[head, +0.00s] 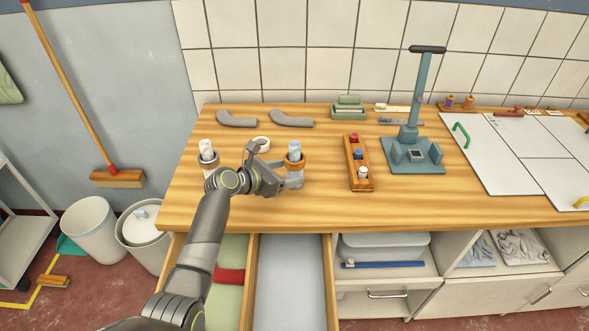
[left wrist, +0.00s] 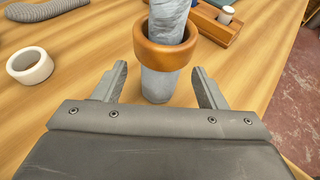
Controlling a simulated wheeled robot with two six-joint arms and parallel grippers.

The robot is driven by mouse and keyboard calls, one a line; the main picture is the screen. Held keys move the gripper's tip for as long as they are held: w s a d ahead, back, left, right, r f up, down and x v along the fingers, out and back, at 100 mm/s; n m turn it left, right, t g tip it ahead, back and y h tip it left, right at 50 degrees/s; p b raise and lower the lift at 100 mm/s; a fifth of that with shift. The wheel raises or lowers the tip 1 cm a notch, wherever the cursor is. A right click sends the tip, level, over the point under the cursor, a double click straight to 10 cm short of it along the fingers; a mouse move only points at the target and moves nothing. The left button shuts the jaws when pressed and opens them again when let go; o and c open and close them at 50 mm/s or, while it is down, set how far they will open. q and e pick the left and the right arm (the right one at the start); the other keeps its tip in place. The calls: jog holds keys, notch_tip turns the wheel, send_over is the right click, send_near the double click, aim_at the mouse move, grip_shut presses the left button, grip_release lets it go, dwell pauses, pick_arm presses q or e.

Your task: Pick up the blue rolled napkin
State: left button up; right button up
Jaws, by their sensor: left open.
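The blue rolled napkin (head: 294,148) stands upright on the wooden counter, with an orange-brown ring around its middle. In the left wrist view the napkin (left wrist: 161,85) looks pale blue-grey, and its top is cut off by the frame's edge. My left gripper (head: 277,172) is open just left of it in the head view. In the left wrist view its two fingers point toward the napkin, one on each side of its lower part below the ring, with visible gaps. My right gripper is not in view.
A white rolled napkin (head: 206,149) in a grey ring stands to the left. A white tape roll (head: 261,143) lies behind my gripper. A wooden tray (head: 352,177) with small bottles and a teal press (head: 415,155) stand to the right. An open drawer (head: 290,285) is below.

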aim_at(298, 142)
pick_arm(q)
jog(key=shift+x, duration=2.3)
jog(key=shift+d+r, duration=0.1)
jog(key=c, duration=1.1)
jog(key=shift+o, duration=0.2)
notch_tip(298, 142, up, 10)
jog(key=shift+r, duration=0.1)
notch_tip(298, 142, down, 7)
jog(key=shift+f, duration=0.1)
jog(key=shift+f, duration=0.1)
jog(key=shift+f, duration=1.2)
